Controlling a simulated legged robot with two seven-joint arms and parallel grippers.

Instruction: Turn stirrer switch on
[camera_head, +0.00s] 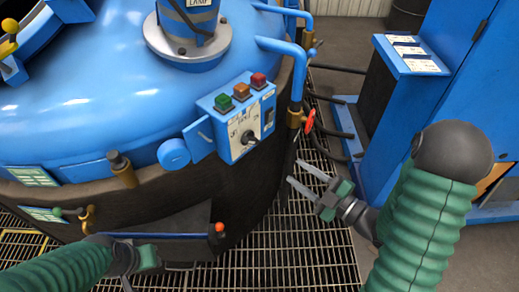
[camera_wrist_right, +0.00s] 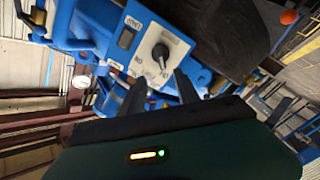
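The stirrer switch is a dark knob (camera_head: 248,138) on a white-faced blue control box (camera_head: 228,103) fixed to the furnace side. Its knob also shows in the right wrist view (camera_wrist_right: 160,53), on the tilted panel just beyond the fingers. My right gripper (camera_head: 292,171) is open and empty, right of and below the knob, apart from it in the head view. In the right wrist view its two dark fingers (camera_wrist_right: 158,88) stand apart, pointing toward the panel. My left gripper (camera_head: 136,270) is at the lower left, away from the box; its fingers are partly cut off.
Green, orange and red buttons (camera_head: 240,91) top the box. A blue pipe with a red-handled valve (camera_head: 309,120) stands right of it. The blue furnace lid (camera_head: 95,95) fills the left. A blue cabinet (camera_head: 405,55) and hoses are at right. Metal grating (camera_head: 300,250) lies below.

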